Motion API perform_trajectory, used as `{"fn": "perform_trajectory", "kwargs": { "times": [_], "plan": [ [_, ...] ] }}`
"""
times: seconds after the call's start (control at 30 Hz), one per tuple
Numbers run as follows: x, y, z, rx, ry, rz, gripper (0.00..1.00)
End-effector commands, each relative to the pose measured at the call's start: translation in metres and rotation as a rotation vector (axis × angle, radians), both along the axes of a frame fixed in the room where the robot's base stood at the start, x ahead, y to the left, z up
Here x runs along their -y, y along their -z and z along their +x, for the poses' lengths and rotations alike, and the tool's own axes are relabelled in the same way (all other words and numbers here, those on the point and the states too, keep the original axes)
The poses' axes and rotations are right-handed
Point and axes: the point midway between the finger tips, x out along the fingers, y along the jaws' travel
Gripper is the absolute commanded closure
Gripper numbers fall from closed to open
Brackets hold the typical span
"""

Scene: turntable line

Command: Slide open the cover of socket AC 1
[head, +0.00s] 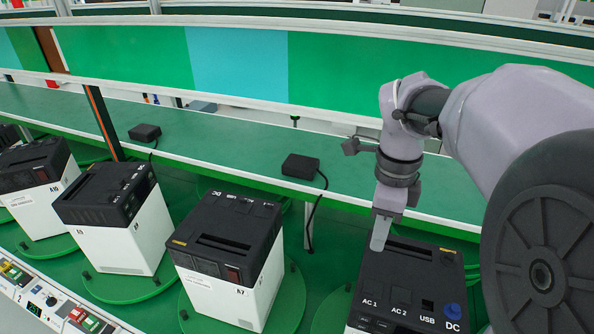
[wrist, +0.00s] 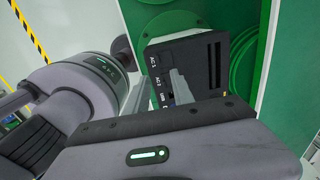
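The unit (head: 425,270) with a black top stands at the lower right of the head view. Its top carries the labels AC 1, AC 2, USB and DC, with a blue round port by DC. The socket AC 1 area (head: 375,287) lies at the left of the row, just above its label; its cover is hard to make out. My gripper (head: 379,245) points down over the far left part of this top, close to AC 1. The wrist view shows the unit (wrist: 196,50) and a grey finger (wrist: 182,88) beside the labels. Contact and finger gap cannot be told.
Similar white units with black tops (head: 225,235) (head: 110,195) stand on green round plates to the left. Black adapters (head: 300,166) (head: 145,132) with cables lie on the green shelf behind. A panel with buttons (head: 75,315) runs along the lower left.

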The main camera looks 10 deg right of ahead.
Motion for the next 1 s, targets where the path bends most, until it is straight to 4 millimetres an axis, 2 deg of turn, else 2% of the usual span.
{"fn": "perform_trajectory", "kwargs": {
  "times": [0.4,0.5,0.7,1.0],
  "plan": [
    [-0.001,0.120,-0.002,-0.004,-0.003,0.003,0.71],
    [-0.001,0.143,-0.002,-0.002,-0.004,0.002,0.71],
    [0.000,0.166,-0.001,0.000,-0.005,0.000,0.71],
    [-0.001,0.170,-0.001,0.001,-0.004,0.000,0.71]
  ]
}}
